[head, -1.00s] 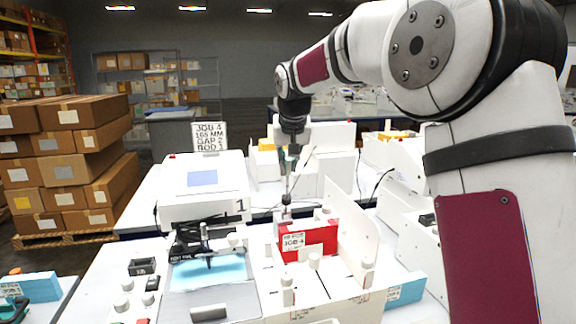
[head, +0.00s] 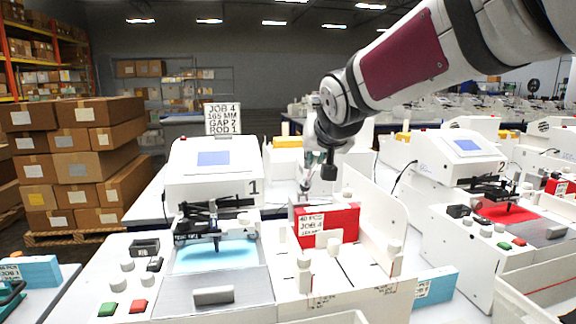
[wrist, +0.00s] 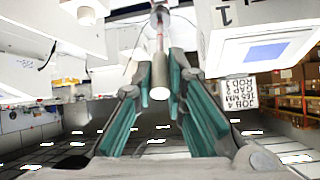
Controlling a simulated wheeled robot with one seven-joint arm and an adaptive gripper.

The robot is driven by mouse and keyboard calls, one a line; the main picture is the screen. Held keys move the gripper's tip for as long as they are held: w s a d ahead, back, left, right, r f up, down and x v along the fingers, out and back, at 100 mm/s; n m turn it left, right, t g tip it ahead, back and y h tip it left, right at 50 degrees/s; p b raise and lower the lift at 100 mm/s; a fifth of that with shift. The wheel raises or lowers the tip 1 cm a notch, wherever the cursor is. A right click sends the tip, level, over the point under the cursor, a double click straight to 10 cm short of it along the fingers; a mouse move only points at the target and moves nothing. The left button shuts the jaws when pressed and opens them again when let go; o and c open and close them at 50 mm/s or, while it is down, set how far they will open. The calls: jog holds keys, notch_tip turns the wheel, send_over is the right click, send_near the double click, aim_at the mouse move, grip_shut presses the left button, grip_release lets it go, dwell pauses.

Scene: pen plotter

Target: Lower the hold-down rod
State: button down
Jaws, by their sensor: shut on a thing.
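The hold-down rod (wrist: 159,50) shows in the wrist view as a slim reddish shaft with a pale cylindrical end (wrist: 159,92). My gripper (wrist: 160,84) has its teal-padded fingers on either side of this end and is shut on it. In the head view my gripper (head: 312,170) is small and points down behind the red block, to the right of plotter 1 (head: 212,170). The lower rod and the contact between fingers and rod are partly hidden there. Plotter 1 has a blue sheet (head: 215,256) under its dark pen carriage (head: 214,222).
A red block (head: 328,224) marked JOB 4 stands by a white upright panel (head: 372,210). Plotter 2 (head: 460,157) is at right. Stacked boxes (head: 75,165) stand at left.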

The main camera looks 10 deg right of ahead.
jog(key=s+f+t+b, duration=0.5)
jog(key=f+t+b, duration=0.1)
jog(key=b, duration=1.7)
jog(key=shift+f+b, duration=0.4)
jog(key=shift+s+b, duration=0.1)
jog(key=shift+b, duration=0.35)
jog(key=c, duration=1.6)
grip_release()
jog(key=s, duration=1.2)
jog(key=shift+a+r, duration=0.3)
jog(key=shift+a, duration=0.05)
